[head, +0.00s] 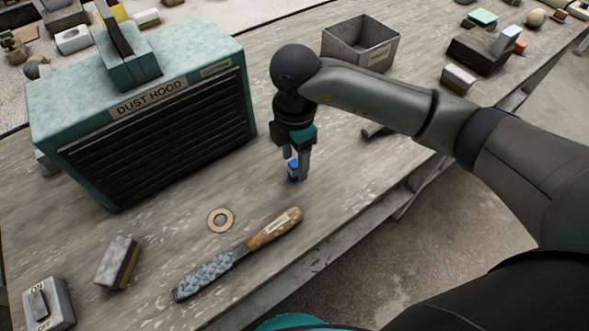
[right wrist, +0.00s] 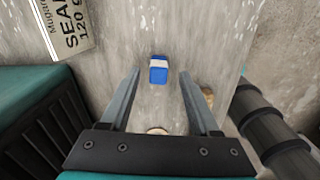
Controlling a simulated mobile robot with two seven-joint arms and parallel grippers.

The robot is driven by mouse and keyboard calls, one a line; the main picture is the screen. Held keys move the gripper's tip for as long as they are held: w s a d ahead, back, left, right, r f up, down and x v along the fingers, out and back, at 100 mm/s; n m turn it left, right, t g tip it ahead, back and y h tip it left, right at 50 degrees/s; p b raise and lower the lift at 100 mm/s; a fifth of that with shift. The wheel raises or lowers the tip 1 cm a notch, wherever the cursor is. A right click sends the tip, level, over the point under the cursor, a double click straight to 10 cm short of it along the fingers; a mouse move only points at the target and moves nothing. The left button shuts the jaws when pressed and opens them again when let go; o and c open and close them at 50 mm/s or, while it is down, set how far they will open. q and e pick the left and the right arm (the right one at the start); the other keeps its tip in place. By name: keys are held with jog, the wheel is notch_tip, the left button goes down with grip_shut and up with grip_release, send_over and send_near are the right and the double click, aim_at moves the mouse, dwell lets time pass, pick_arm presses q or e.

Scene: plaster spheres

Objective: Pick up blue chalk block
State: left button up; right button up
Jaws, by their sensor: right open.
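The blue chalk block (head: 293,170) stands on the grey worktable, right of the dust hood, partly hidden by my right gripper in the head view. In the right wrist view the chalk block (right wrist: 158,70) is blue with a pale band. My right gripper (head: 297,172) points down at the block from above. In the right wrist view the right gripper (right wrist: 160,74) is open, with the block lined up between its two fingertips and space on both sides. I see no contact with it. My left gripper is not in view.
The teal dust hood (head: 222,66) stands left of my right gripper. A metal bin (head: 380,52) is behind it. A wooden-handled scraper (head: 258,240) and a ring (head: 220,219) lie in front. The table's front edge runs close on the right.

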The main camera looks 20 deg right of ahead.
aim_at(294, 163)
jog(key=shift+w+f, duration=0.15)
jog(key=shift+f, duration=1.4)
jog(key=shift+c, duration=0.3)
grip_shut()
